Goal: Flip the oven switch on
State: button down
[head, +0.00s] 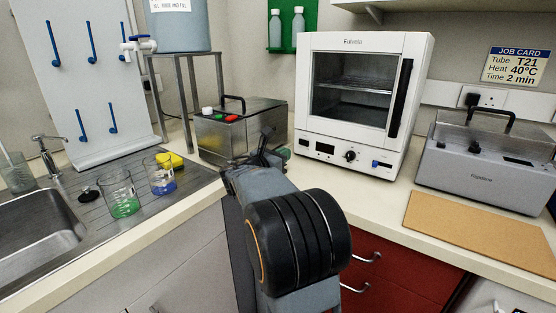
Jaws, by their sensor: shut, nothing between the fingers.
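The white oven (306,95) stands on the counter at the back, its glass door shut and a black vertical handle (400,98) at the door's right. The switch's position is too small to tell. My gripper (264,155) is in front of the steel box, left of the oven and apart from its panel. It is shut and empty, partly hidden by my own arm.
A steel box (222,140) with red and green parts stands left of the oven. A grey handled device (470,170) and a brown board (480,230) lie right. Two beakers (122,195) (160,175) stand by the sink (40,235). The counter before the oven is clear.

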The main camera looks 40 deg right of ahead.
aim_at(306, 143)
jog(key=d, duration=0.5)
jog(key=w+d, duration=0.1)
jog(key=d, duration=0.1)
jog(key=shift+d+b, duration=0.4)
jog(key=shift+d, duration=0.55)
jog(key=shift+d, duration=0.2)
jog(key=shift+s+a, duration=0.2)
jog(key=shift+a, duration=0.3)
jog(key=s+a, duration=0.1)
jog(key=a, duration=0.3)
jog(key=s+a, duration=0.2)
jog(key=a, duration=0.2)
jog(key=s+a, duration=0.1)
jog(key=a, duration=0.3)
jog(key=shift+s+a, duration=0.15)
jog(key=shift+s, duration=0.1)
